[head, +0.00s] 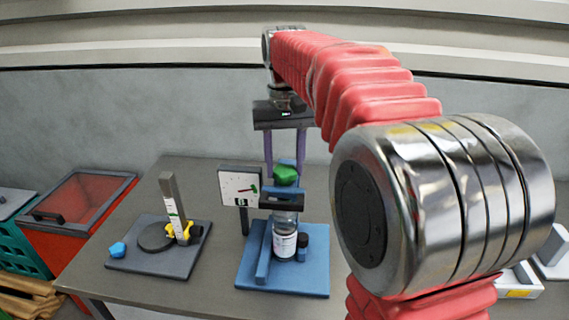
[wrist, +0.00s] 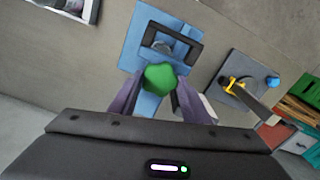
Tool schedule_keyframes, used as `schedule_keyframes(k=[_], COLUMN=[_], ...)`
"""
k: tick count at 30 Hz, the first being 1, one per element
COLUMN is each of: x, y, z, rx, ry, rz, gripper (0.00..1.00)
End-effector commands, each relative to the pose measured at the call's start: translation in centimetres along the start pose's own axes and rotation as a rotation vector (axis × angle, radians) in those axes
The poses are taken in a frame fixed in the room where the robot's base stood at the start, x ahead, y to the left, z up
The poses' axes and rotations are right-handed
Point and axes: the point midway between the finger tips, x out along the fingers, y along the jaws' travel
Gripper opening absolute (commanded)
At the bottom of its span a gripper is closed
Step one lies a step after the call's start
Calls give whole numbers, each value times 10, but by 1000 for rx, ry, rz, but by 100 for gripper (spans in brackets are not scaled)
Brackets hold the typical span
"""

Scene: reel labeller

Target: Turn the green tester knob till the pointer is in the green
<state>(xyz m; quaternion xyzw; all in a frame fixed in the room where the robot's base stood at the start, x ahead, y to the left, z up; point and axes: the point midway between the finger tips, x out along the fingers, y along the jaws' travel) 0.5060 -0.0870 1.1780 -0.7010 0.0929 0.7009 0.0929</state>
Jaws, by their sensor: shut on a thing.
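The green tester knob (head: 286,176) sits on top of the blue tester (head: 283,281), above a clear labelled bottle (head: 285,240). My gripper (head: 286,168) comes down from above, with its purple fingers on either side of the knob. It is shut on the knob, which also shows between the fingertips in the wrist view (wrist: 160,78). The white dial (head: 240,185) stands left of the knob in the head view. It has a red pointer and a small green mark near its lower right. The pointer is too small to read exactly.
A grey stand (head: 158,257) with a scale post, a yellow clamp and a blue knob is on the left of the table. A red bin (head: 85,205) stands beyond the table's left edge. My arm hides the table's right side.

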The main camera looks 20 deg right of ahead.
Motion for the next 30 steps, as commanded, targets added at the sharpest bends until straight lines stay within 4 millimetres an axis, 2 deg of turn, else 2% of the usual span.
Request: schedule_keyframes(k=[9,19,23,30], x=[0,-4,-14,-47], y=[0,0,0,0], z=[0,0,-1,-1], rx=[-1,-1,-1,-1], ry=[0,1,1,3], rz=[0,0,0,0], gripper=[62,62,62,62])
